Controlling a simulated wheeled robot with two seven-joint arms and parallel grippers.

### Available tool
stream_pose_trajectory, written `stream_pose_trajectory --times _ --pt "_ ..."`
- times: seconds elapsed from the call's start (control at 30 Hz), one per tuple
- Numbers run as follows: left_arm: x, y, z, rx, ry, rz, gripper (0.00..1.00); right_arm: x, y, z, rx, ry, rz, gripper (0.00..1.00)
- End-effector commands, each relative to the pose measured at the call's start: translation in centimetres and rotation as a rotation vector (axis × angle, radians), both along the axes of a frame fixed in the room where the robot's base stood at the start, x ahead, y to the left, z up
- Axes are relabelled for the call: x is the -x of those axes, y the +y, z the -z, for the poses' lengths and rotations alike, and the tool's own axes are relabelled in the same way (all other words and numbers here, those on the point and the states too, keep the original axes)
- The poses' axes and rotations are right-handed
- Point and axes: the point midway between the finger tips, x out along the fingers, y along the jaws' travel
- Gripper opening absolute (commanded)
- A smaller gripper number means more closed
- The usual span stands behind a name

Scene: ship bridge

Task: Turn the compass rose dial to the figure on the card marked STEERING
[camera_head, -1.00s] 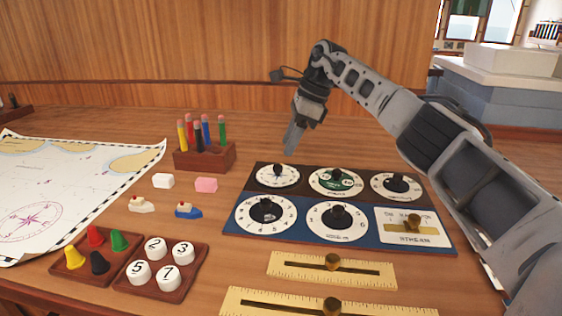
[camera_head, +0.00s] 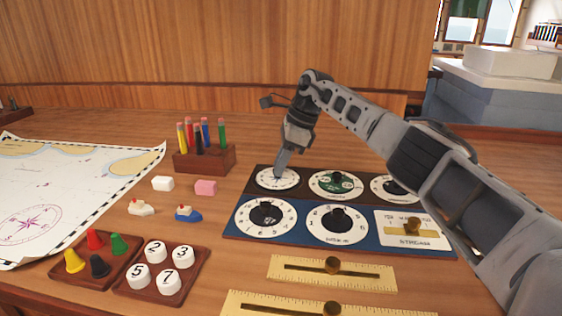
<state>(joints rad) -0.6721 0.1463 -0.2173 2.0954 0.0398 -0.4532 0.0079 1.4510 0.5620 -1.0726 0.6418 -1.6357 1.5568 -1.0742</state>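The likely compass rose dial (camera_head: 263,183) is the white round dial at the back left of the dial panel. Its face is too small to read. My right gripper (camera_head: 279,174) points down onto the middle of this dial, and its fingers hide the knob. I cannot tell if the fingers are closed on the knob or just around or above it. My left gripper is not in view. I cannot make out a card marked STEERING. A white plate (camera_head: 425,243) with a brass slider at the panel's front right bears lettering that is too small to read surely.
Several other dials, including a green-centred one (camera_head: 324,191), sit close by on the panel. A pencil block (camera_head: 213,162), two erasers and two toy boats stand to the left. Brass-knobbed rulers (camera_head: 377,274) lie in front. A chart (camera_head: 75,185) covers the far left.

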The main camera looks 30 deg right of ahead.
Motion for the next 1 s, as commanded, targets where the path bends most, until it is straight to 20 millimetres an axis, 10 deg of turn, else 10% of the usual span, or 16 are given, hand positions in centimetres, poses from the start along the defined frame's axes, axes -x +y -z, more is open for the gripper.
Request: stream_pose_trajectory --times 1.0 --pt "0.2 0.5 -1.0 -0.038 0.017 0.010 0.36 0.4 0.4 -0.1 0.001 -0.002 0.655 0.00"
